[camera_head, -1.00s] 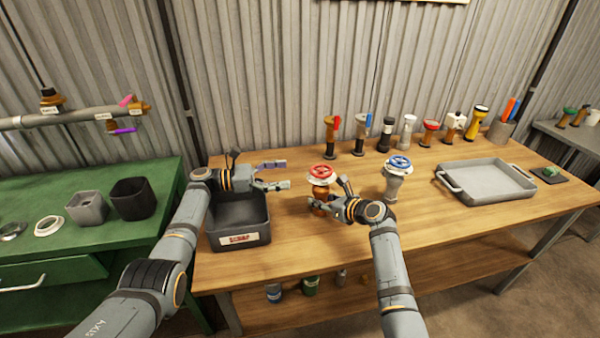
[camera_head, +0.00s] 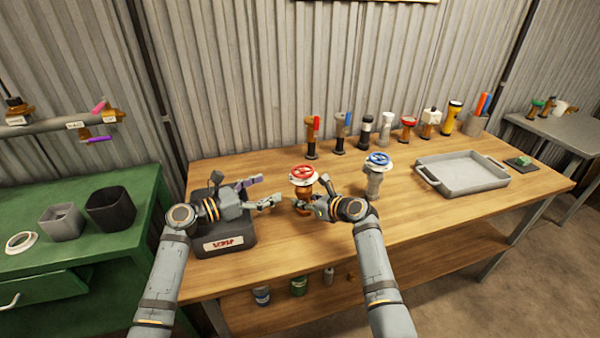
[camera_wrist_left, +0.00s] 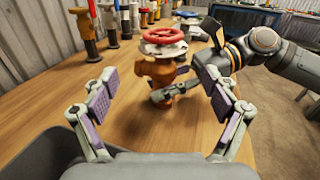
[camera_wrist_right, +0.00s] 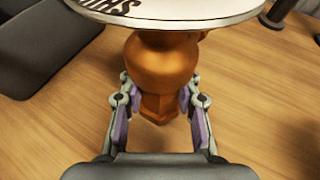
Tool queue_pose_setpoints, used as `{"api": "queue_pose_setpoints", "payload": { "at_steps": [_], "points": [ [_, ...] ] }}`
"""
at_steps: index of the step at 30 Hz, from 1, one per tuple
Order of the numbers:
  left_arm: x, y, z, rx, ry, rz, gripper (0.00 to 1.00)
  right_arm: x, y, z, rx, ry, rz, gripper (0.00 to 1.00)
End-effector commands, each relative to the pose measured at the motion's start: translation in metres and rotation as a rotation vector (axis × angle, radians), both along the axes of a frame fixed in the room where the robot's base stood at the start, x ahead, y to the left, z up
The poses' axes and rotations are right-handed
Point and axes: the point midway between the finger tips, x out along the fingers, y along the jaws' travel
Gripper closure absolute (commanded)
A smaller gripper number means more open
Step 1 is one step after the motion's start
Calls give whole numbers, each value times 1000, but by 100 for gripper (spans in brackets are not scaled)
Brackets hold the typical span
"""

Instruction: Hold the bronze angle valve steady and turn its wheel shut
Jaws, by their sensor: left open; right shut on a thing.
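The bronze angle valve (camera_head: 305,190) stands upright on the wooden bench, with a red wheel (camera_head: 303,173) above a white disc on top. It also shows in the left wrist view (camera_wrist_left: 160,72), with its red wheel (camera_wrist_left: 163,37). My right gripper (camera_head: 309,206) is shut on the valve's lower body, one finger on each side, as the right wrist view (camera_wrist_right: 158,108) shows. The white lettered disc hides the wheel there. My left gripper (camera_head: 267,190) is open and empty to the left of the valve, its fingers (camera_wrist_left: 165,103) spread and pointing toward it, apart from it.
A similar valve with a blue wheel (camera_head: 378,162) stands close to the right. A dark scrap bin (camera_head: 228,240) sits under my left wrist. A grey tray (camera_head: 470,185) lies at the right, and several fittings line the back.

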Motion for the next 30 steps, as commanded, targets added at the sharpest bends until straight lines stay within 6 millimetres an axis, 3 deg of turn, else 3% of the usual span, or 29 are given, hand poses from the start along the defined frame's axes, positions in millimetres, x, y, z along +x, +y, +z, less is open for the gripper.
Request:
{"api": "queue_pose_setpoints", "payload": {
  "at_steps": [4, 10, 24, 30],
  "points": [
    [-10, -1, 8, -16, -11, 36, 14, 1, 0, 2, 2, -4, -1, 100],
    [-7, -5, 10, -21, -13, 41, 14, 1, 0, 2, 2, -4, -1, 100],
    [50, -80, 10, -21, -13, 39, 14, 1, 0, 2, 2, -4, -1, 100],
    [62, -95, 10, -19, -14, 38, 14, 1, 0, 2, 2, -4, -1, 100]
  ]
}}
